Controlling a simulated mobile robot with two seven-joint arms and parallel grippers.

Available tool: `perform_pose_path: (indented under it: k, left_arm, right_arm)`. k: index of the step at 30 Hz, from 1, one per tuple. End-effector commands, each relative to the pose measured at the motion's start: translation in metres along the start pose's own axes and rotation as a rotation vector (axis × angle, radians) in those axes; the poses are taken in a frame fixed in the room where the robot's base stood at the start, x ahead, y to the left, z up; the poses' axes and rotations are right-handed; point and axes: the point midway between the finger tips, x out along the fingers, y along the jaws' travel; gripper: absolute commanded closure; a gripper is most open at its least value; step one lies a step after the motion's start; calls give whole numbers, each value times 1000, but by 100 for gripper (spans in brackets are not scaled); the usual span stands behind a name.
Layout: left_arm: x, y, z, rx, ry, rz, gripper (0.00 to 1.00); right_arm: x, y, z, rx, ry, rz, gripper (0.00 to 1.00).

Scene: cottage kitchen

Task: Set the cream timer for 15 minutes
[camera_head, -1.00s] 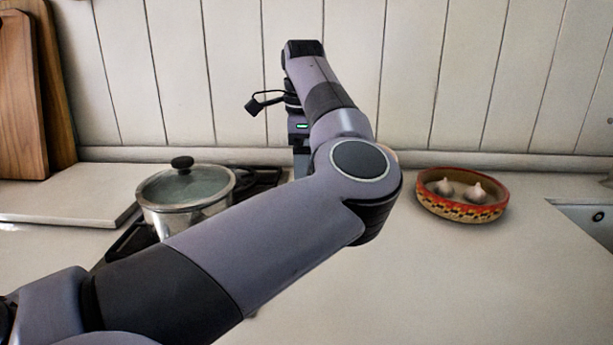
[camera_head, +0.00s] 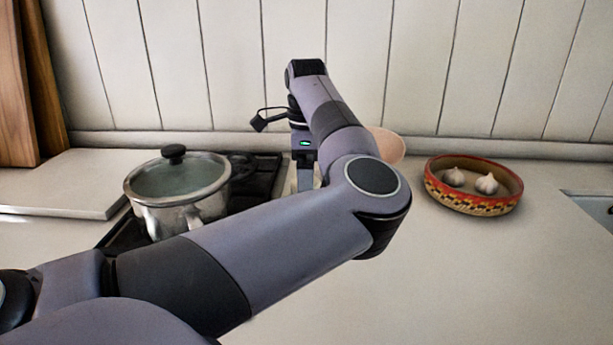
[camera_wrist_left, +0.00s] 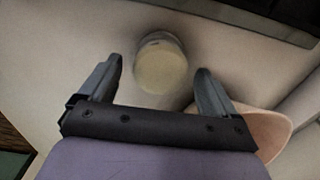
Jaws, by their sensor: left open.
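The cream timer (camera_wrist_left: 162,70) shows in the left wrist view as a round, pale cream body standing on the counter. Any marks on its dial are too dim and small to read. My left gripper (camera_wrist_left: 160,66) is open, with one finger on either side of the timer in that view. I see no clear contact, and the timer sits around the level of the fingertips in the picture. In the head view my left arm hides the timer almost wholly and hides most of the gripper. My right gripper is not in view.
A pinkish round vessel (camera_head: 388,146) stands behind my arm, close to one finger in the left wrist view (camera_wrist_left: 265,132). A lidded pot (camera_head: 178,192) is on the dark hob (camera_head: 262,178). A patterned bowl (camera_head: 474,207) with garlic stands right. The front right counter is clear.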

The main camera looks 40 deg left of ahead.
Motion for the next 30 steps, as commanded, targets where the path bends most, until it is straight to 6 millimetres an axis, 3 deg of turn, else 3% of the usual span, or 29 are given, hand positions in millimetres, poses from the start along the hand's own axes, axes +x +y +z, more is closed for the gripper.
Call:
perform_pose_path:
  k: [8, 13, 14, 23, 30]
  left_arm:
    - [3, 0, 0, 1, 0, 0, 9]
    - [2, 0, 0, 1, 0, 0, 61]
    - [2, 0, 0, 1, 0, 0, 66]
    - [2, 0, 0, 27, 0, 0, 66]
    - [3, 0, 0, 147, 0, 0, 66]
  right_arm:
    - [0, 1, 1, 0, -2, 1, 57]
    - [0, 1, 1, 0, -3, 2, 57]
    - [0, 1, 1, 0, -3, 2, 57]
    - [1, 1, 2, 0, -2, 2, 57]
    - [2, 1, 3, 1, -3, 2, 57]
